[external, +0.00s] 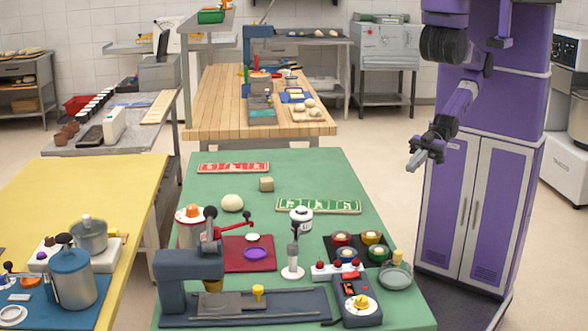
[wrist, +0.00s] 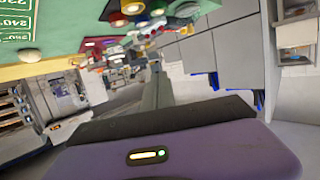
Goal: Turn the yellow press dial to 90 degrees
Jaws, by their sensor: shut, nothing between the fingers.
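A dark grey press (external: 188,284) stands at the front of the green table (external: 325,183) in the external view. A small yellow knob (external: 258,291) stands upright on its base plate. To its right, a dark box with a red display carries a round dial (external: 362,305) with yellow on it; its pointer angle is too small to read. I cannot tell for sure which of the two is the press dial. My gripper (external: 414,162) is shut and empty, in the air right of the green table, well apart from both. The wrist view is tilted, and shows no clear yellow dial.
A white stirrer-like device (external: 293,262), a dark tray (external: 345,252) of coloured round pieces and a glass bowl (external: 396,277) stand near the dial box. A green card strip (external: 318,205) lies farther back. A yellow table (external: 98,182) is at left. Floor is clear below my gripper.

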